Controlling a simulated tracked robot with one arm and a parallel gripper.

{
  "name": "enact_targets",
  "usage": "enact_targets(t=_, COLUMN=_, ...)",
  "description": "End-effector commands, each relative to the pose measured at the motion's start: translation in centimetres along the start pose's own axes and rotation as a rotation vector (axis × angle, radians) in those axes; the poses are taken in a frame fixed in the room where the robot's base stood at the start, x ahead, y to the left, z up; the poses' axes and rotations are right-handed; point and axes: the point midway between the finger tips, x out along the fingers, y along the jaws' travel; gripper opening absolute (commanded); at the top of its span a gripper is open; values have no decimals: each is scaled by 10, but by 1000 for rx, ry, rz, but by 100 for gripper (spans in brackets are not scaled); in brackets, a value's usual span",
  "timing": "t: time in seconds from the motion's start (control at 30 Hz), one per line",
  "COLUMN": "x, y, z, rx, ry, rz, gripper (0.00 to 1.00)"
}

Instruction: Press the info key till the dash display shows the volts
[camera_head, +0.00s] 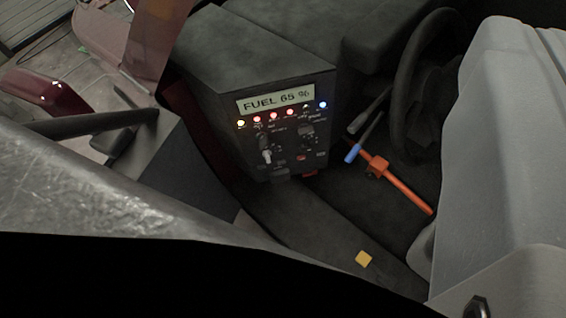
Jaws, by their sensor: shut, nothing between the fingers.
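The dash display (275,100) is a pale lit strip on the dark dash panel (283,165). It reads "FUEL 65 %", not volts. A row of small coloured lights (273,117) sits just below it. Under the lights are a light-tipped lever (266,155), a dark knob (307,138) and a small red button (300,157). The labels are too small to read, so I cannot tell which control is the info key. I do not see my gripper in this view.
A steering wheel (402,85) and grey seat (505,160) stand to the right. A blue-tipped lever (352,153) and an orange bar (400,187) lie between panel and seat. A grey metal surface (90,195) crosses the lower left.

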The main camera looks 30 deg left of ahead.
Motion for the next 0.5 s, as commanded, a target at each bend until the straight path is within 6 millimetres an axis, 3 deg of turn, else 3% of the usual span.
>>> enact_targets(t=0.17, x=26, y=-10, z=16, rx=64, ry=1, rz=-58, gripper=0)
enact_targets(t=0.23, x=52, y=-20, z=32, rx=128, ry=-4, rz=-109, gripper=0)
enact_targets(t=0.33, x=95, y=-52, z=61, rx=262, ry=-3, rz=-196, gripper=0)
enact_targets(t=0.5, x=170, y=-85, z=128, rx=525, ry=-30, rz=-293, gripper=0)
